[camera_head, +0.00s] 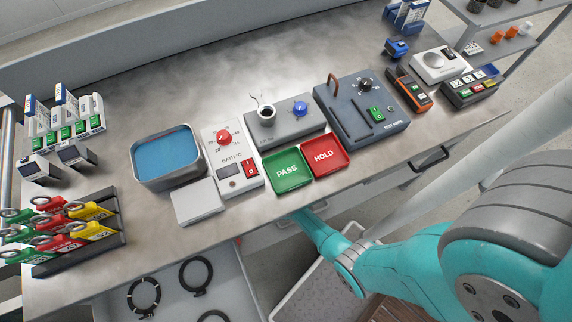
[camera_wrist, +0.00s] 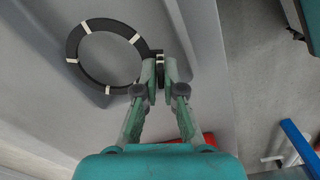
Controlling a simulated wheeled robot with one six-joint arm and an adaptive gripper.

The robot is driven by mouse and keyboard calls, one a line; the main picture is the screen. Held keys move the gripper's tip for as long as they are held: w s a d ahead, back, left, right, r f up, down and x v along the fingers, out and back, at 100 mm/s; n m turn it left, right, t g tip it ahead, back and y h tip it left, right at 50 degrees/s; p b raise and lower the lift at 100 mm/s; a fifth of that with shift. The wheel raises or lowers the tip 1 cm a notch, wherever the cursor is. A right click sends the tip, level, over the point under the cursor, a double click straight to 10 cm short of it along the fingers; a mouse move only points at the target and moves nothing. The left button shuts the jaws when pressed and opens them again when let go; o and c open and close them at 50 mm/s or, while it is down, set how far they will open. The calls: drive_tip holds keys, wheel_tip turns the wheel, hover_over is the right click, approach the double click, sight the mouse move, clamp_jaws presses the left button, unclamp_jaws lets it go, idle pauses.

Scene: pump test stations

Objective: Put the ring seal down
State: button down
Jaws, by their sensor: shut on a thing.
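A black ring seal (camera_wrist: 72,45) with several white marks shows in the upper left of the wrist view. My gripper (camera_wrist: 160,68) is shut on the small tab at the ring's right side. The ring extends to the left of the fingers, over a plain grey surface; I cannot tell whether it touches that surface. In the head view my gripper and the held ring are hidden; my teal arm runs to the bench's front edge. A similar white-marked ring (camera_head: 132,303) lies in the open drawer (camera_head: 238,288), beside a plain black ring (camera_head: 182,278) and a partly cut-off one (camera_head: 213,315).
On the bench stand a blue-filled bath (camera_head: 137,173), a white pad (camera_head: 197,202), a bath control (camera_head: 220,148), a green PASS tray (camera_head: 287,187), a red HOLD tray (camera_head: 326,170) and a test unit (camera_head: 350,122). Tagged items fill a rack (camera_head: 118,246) at left.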

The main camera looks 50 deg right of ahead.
drive_tip(key=shift+f, duration=1.1)
drive_tip(key=shift+f, duration=0.1)
drive_tip(key=c, duration=1.6)
unclamp_jaws()
wheel_tip(320, 180, up, 12)
drive_tip(key=shift+r, duration=0.15)
